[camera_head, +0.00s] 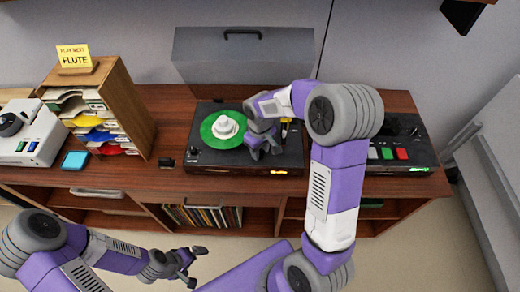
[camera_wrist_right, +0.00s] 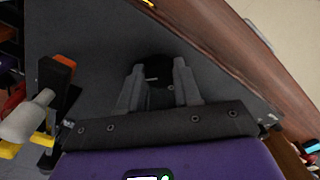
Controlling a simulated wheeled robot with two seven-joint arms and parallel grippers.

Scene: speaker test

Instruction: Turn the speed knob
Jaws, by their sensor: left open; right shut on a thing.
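The black turntable (camera_head: 240,168) stands on the wooden cabinet with a green record (camera_head: 208,131) and a pale piece (camera_head: 225,127) at its middle. My right gripper (camera_head: 262,150) is over the right part of the turntable. In the right wrist view, the two fingers of my right gripper (camera_wrist_right: 157,85) are on either side of a round black knob (camera_wrist_right: 155,68) with a small white mark, shut on it. In the head view the gripper hides the knob. My left gripper (camera_head: 196,267) is open and empty, low in front of the cabinet.
A wooden sorter (camera_head: 128,92) with coloured sleeves and a "FLUTE" sign (camera_head: 74,57) stands at the left, near a white device (camera_head: 32,140) and a blue pad (camera_head: 74,161). A black unit (camera_head: 405,150) with green and red buttons stands at the right. A grey lid (camera_head: 240,65) rises behind the turntable.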

